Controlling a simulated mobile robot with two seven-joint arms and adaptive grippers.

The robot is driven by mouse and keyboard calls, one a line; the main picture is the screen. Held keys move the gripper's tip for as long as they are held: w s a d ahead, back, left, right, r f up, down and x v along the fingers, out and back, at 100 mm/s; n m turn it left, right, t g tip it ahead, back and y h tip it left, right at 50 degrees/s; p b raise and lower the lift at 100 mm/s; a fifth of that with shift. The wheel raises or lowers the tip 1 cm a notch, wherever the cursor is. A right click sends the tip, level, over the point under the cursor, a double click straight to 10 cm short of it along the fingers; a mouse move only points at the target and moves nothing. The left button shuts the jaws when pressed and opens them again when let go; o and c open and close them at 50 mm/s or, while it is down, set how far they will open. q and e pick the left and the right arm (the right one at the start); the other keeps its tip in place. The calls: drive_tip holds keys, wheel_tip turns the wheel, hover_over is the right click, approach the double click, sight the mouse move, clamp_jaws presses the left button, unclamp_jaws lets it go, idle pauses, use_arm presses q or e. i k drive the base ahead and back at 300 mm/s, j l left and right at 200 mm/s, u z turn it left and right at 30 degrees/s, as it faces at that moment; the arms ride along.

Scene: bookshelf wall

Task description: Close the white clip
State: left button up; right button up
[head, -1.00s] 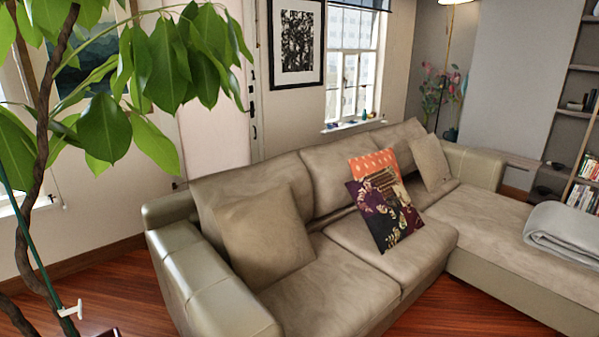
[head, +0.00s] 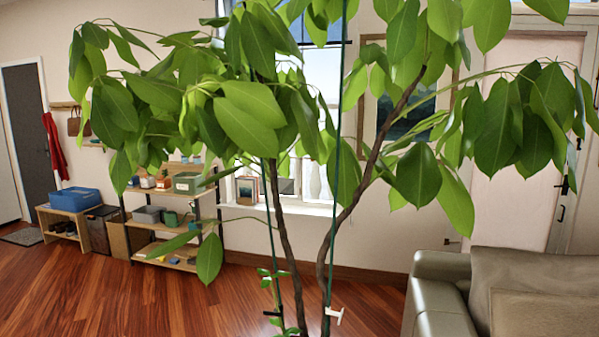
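The white clip (head: 334,315) is low in the head view, at the right trunk (head: 327,270) of a leafy plant, where the green stake (head: 334,200) runs down beside the trunk. It is small, and I cannot tell whether it is open or shut, or whether it goes around both the trunk and the stake. A black clip (head: 271,313) sits to its left, near the left trunk (head: 287,265) and a second green stake (head: 271,245). Neither of my grippers shows in the view.
Large leaves (head: 250,110) fill the upper middle. A grey-green sofa (head: 437,285) stands close on the right. Shelves (head: 170,225) with boxes and a bench with a blue bin (head: 73,199) stand at the back left. The wooden floor (head: 130,295) at left is clear.

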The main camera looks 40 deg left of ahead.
sight(328, 311)
drive_tip(key=u, duration=1.25)
